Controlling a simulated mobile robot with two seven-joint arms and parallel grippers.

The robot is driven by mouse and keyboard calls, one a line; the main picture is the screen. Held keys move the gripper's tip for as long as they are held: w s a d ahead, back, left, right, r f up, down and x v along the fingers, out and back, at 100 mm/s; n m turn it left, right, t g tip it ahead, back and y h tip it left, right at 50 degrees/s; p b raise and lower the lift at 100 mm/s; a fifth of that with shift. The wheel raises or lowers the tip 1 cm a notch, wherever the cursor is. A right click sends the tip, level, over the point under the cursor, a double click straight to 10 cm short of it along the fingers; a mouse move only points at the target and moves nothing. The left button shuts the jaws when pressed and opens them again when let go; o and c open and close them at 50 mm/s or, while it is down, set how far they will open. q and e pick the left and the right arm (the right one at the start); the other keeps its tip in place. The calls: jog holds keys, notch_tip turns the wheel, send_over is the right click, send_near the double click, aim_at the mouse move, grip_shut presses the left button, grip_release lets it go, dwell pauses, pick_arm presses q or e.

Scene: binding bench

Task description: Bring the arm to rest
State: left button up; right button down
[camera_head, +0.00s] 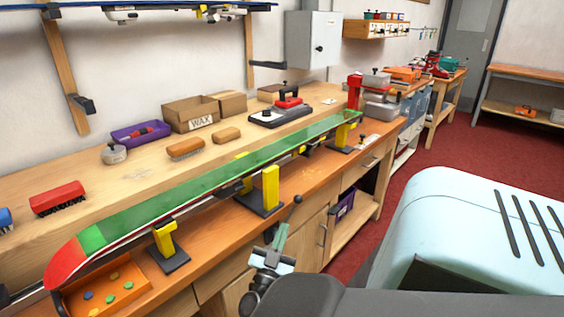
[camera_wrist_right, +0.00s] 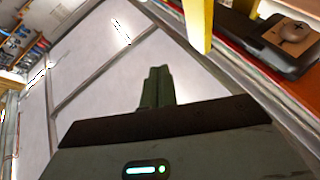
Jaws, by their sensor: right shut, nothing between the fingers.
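My right gripper (camera_head: 281,228) is in front of the workbench, at the lower middle of the head view, with its fingers pointing up. It is apart from the ski and the yellow vise posts. In the right wrist view its two fingers (camera_wrist_right: 158,78) are pressed together with nothing between them. My left gripper is in neither view.
A green-topped ski (camera_head: 190,190) rests on yellow vises (camera_head: 270,188) along the bench (camera_head: 130,180). A yellow post (camera_wrist_right: 198,22) stands near the fingers in the wrist view. An orange tray (camera_head: 135,285) holds small coloured pieces. Red floor (camera_head: 440,160) is open at right.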

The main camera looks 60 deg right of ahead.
dwell(0.4)
